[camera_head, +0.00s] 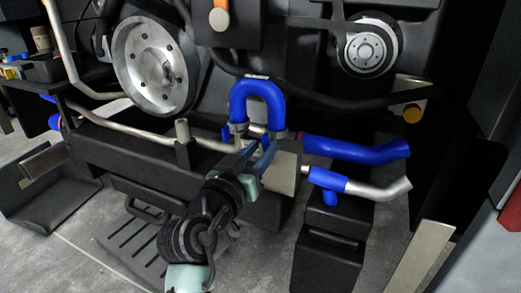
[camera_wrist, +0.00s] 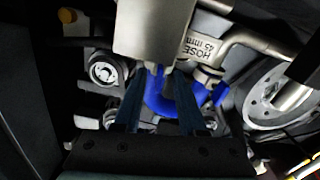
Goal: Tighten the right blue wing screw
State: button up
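The blue U-shaped hose (camera_head: 257,92) stands with its two ends down in metal clamps, the right one (camera_head: 278,134) beside my gripper. A left blue wing screw (camera_head: 226,134) shows by the left clamp and also in the wrist view (camera_wrist: 220,94). My gripper (camera_head: 262,150) reaches up from below to the right hose end. In the wrist view, its two fingers (camera_wrist: 163,78) stand apart with a small blue piece (camera_wrist: 156,72) between the tips, likely the right wing screw. Contact with it cannot be made out. In the head view the fingers mostly hide this spot.
A blue hose (camera_head: 358,151) and a blue-and-metal pipe (camera_head: 355,184) lie to the right. A large pulley (camera_head: 155,65) and a small one (camera_head: 368,47) are behind. A black box (camera_head: 325,245) stands right of my arm.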

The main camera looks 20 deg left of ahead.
jog(key=shift+s, duration=0.1)
jog(key=s+p, duration=0.4)
jog(key=s, duration=0.8)
jog(key=shift+s+a, duration=0.25)
jog(key=shift+s, duration=0.15)
jog(key=w+d+r+m+t+p, duration=0.15)
jog(key=d+r, duration=0.25)
jog(key=r, duration=0.5)
jog(key=d+r+t+p, duration=0.15)
jog(key=d+r, duration=0.25)
jog(key=r, duration=0.5)
jog(key=w+d+r+m+t+p, duration=0.1)
jog(key=d+r+p, duration=0.2)
jog(key=r, duration=0.5)
jog(key=s+d+r+t+p, duration=0.2)
jog(key=s+d+r, duration=0.1)
jog(key=r, duration=0.4)
jog(key=s+d+r+t+p, duration=0.2)
jog(key=s+d+r, duration=0.1)
jog(key=r, duration=0.4)
jog(key=s+d+r+t+p, duration=0.1)
jog(key=s+d+r+p, duration=0.15)
jog(key=r, duration=0.45)
notch_tip(320, 180, up, 35)
jog(key=p, duration=3.4)
jog(key=shift+s+a+n+y, duration=0.15)
jog(key=shift+a+n+y, duration=0.15)
jog(key=shift+n, duration=0.15)
